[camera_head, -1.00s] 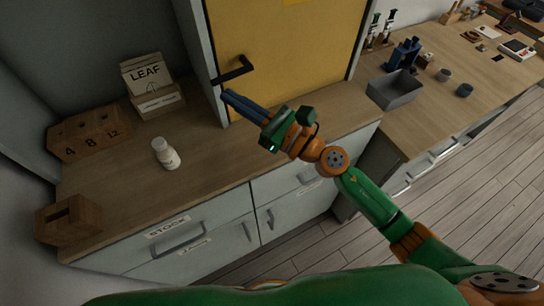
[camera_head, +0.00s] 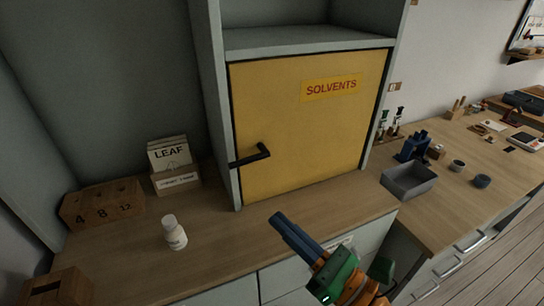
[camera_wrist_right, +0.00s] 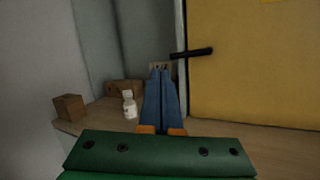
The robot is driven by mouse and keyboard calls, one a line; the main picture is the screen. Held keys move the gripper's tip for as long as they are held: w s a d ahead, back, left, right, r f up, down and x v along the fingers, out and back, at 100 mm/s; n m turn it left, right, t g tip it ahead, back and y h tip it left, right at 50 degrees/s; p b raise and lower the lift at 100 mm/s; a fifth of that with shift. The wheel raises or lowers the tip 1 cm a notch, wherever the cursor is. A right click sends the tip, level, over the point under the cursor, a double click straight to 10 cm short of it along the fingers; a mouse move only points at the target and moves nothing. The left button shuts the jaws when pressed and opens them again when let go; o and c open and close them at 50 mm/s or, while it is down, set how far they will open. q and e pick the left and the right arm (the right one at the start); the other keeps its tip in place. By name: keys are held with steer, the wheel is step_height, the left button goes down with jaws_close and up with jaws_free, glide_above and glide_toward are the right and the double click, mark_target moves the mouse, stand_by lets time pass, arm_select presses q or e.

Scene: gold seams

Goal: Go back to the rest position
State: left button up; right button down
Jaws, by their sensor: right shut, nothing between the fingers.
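My right gripper (camera_head: 297,236) reaches up from the bottom of the head view, in front of the wooden counter's edge. Its blue fingers are together with nothing between them. In the right wrist view the fingers (camera_wrist_right: 160,95) also lie side by side, pointing toward the back of the counter. The yellow SOLVENTS door (camera_head: 310,120) with its black lever handle (camera_head: 250,157) is closed, beyond the gripper and apart from it. My left gripper does not show.
A white bottle (camera_head: 174,233) stands upright on the wooden counter (camera_head: 220,255). Behind it are a LEAF box (camera_head: 174,165) and a numbered wooden block (camera_head: 103,205). A wooden box (camera_head: 55,288) sits at front left. A grey bin (camera_head: 409,181) stands on the right worktop.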

steer(key=w+d+f+m+t+h, duration=0.2)
steer(key=d+m+h, duration=0.45)
steer(key=m, duration=0.45)
steer(key=w+d+f+m+t+h, duration=0.25)
steer(key=d+m+h, duration=0.35)
steer(key=m, duration=0.5)
steer(key=s+d+f+m+g+h, duration=0.2)
steer(key=d+f+m+g+h, duration=0.15)
steer(key=f+m, duration=0.35)
steer(key=s+a+f+m+g+y, duration=0.1)
steer(key=s+a+f+m+g, duration=0.1)
steer(key=s+f+m+g, duration=1.25)
steer(key=s+f+n+t, duration=0.1)
steer(key=s+f+n, duration=0.25)
steer(key=f, duration=1.25)
steer(key=s+d+f+g, duration=0.1)
steer(key=s+d+f, duration=0.1)
steer(key=s+f, duration=0.9)
steer(key=shift+s+m, duration=0.3)
steer(key=shift+s, duration=0.65)
